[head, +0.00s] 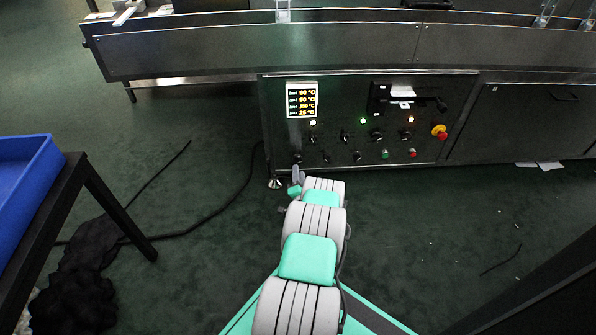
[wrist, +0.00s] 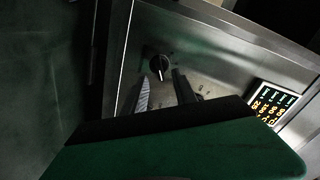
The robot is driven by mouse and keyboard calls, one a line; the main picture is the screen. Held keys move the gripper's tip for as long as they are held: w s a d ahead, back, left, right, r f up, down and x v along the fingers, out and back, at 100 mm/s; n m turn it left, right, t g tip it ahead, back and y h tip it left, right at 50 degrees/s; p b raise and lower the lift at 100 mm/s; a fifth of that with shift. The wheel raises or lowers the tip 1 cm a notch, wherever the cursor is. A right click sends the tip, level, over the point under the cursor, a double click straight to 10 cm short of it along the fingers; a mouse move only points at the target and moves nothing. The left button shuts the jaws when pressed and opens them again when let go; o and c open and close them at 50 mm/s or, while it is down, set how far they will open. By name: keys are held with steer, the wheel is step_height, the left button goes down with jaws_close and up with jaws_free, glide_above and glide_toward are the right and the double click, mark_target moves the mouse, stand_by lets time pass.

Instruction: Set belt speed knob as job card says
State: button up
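The dryer's control panel (head: 340,115) carries two rows of small dark knobs; their labels are too small to read. My gripper (head: 296,174) is at the panel's lower left, near the lower-left knob (head: 297,160). In the wrist view, my gripper (wrist: 163,88) is open, with two separate fingers. A dark round knob (wrist: 158,65) with a pale pointer line shows just beyond and between the fingertips; I cannot tell whether they touch it. White paper, perhaps the job card (head: 402,91), is in a dark holder on the panel; its writing is unreadable.
A lit temperature display (head: 301,100) is above the knobs. A red emergency button (head: 439,131) on yellow is at the right, with green (head: 385,154) and red (head: 412,153) buttons lower. A blue crate (head: 25,185) sits on a dark table at left. A cable (head: 215,210) crosses the floor.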

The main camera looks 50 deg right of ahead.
mark_target(298, 163)
steer(key=b+x, duration=0.2)
steer(key=x, duration=0.2)
steer(key=shift+w+d+f, duration=0.1)
steer(key=shift+w+d, duration=0.2)
jaws_close()
stand_by(0.3)
